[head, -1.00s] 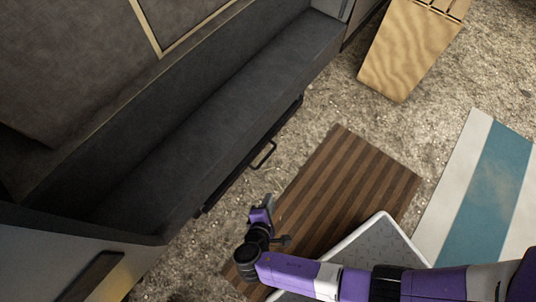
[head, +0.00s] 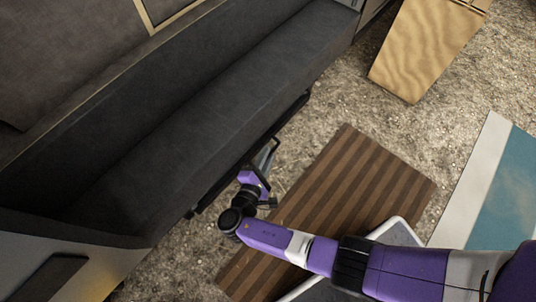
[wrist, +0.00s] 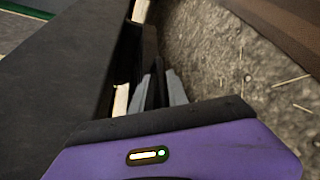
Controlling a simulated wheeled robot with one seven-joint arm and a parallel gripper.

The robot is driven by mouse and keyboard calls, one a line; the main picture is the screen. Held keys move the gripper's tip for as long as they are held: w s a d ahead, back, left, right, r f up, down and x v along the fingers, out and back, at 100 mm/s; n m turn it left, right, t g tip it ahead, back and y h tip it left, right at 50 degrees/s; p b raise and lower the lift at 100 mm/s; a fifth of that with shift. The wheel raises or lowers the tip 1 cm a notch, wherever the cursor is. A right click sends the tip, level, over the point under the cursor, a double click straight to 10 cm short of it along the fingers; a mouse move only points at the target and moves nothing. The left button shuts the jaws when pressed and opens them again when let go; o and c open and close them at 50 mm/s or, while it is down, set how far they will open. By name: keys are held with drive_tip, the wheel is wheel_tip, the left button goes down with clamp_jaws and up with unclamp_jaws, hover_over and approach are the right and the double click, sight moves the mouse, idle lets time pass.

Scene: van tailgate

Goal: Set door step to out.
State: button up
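The door step is a dark slab (head: 210,196) tucked under the dark van sill (head: 190,140); only its outer edge shows. A black loop handle (head: 276,143) sticks out from this edge. My gripper (head: 268,152) is at the handle, beside the step edge, pointing towards the upper right in the head view. In the wrist view my gripper (wrist: 158,88) shows two grey fingers apart, with a dark strip between them that seems to be the handle. I cannot see clear contact on it. The fingers partly hide the handle.
A brown striped mat (head: 345,205) lies on the gravel under my arm. A grey panel with a white rim (head: 402,232) lies on the mat. A wooden box (head: 420,55) stands at the upper right, and a teal and white mat (head: 500,190) lies at the right.

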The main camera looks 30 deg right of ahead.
drive_tip(key=shift+w+d+f, duration=0.1)
drive_tip(key=shift+w+d, duration=0.15)
drive_tip(key=shift+d, duration=0.15)
drive_tip(key=shift+c, duration=0.4)
clamp_jaws()
drive_tip(key=shift+w+a+r, duration=0.15)
drive_tip(key=shift+r, duration=0.05)
idle(0.6)
